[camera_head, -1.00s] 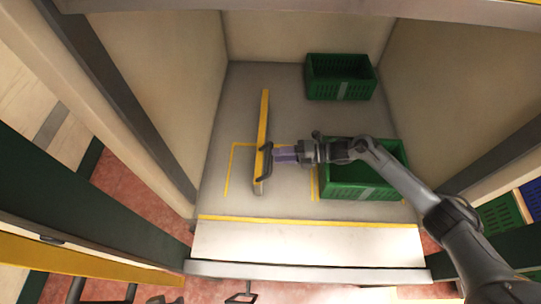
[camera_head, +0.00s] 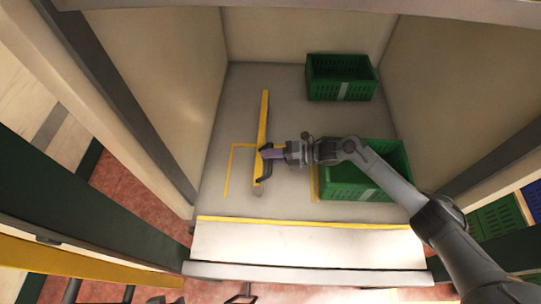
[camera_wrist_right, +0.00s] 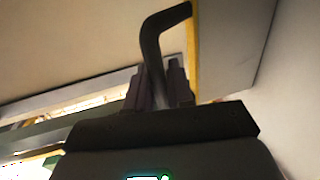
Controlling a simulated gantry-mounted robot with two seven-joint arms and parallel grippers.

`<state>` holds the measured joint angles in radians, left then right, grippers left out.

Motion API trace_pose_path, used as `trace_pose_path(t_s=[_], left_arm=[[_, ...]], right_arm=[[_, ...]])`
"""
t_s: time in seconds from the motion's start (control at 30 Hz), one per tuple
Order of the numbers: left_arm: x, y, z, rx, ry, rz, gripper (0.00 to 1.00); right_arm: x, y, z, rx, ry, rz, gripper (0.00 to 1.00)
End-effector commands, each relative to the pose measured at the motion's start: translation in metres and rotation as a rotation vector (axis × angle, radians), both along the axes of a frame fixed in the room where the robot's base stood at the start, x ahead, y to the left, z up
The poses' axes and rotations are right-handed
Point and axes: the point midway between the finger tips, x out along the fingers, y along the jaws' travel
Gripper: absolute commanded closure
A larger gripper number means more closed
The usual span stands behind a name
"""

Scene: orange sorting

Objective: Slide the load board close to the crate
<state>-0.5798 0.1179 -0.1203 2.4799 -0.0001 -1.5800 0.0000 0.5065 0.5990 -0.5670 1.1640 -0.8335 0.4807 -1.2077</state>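The load board (camera_head: 264,110) is a thin yellow-edged panel standing upright on the grey floor of the bay, seen almost edge-on. A dark bracket-shaped handle (camera_head: 266,172) sits on its right face near the front end. My right gripper (camera_head: 270,154) reaches in from the right and meets the handle. In the right wrist view the handle (camera_wrist_right: 153,48) runs between the two fingers, which press close on both sides of it. The near green crate (camera_head: 363,193) stands to the right, partly under my right arm, with a gap between it and the board. My left gripper is not in view.
A second green crate (camera_head: 342,90) stands at the back right. Yellow lines (camera_head: 229,170) mark the floor around the board's front half. A pale sill (camera_head: 300,245) crosses the front. Beige walls enclose the bay. Floor between board and near crate is clear.

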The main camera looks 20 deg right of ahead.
Motion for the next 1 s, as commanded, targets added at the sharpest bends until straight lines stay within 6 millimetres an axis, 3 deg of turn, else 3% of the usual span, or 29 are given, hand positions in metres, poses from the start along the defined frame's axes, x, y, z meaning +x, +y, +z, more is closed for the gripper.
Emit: trace_pose_path(t_s=[0.27,0.53,0.83,0.87,0.97,1.0], left_arm=[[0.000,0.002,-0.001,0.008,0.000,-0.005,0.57],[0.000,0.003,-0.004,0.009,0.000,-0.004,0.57],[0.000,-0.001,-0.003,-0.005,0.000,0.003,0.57],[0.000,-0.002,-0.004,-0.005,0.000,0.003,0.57],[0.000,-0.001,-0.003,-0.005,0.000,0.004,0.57],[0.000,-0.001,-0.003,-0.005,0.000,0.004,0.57]], right_arm=[[-0.001,-0.003,-0.001,-0.001,0.000,0.000,1.00],[-0.019,-0.040,-0.001,-0.002,0.001,0.000,1.00],[-0.020,-0.042,0.000,0.001,0.001,0.001,1.00],[-0.020,-0.042,0.000,0.001,0.001,0.001,0.77],[-0.020,-0.042,0.000,0.001,0.001,0.001,0.62],[-0.020,-0.042,0.000,0.001,0.001,0.001,0.62]])
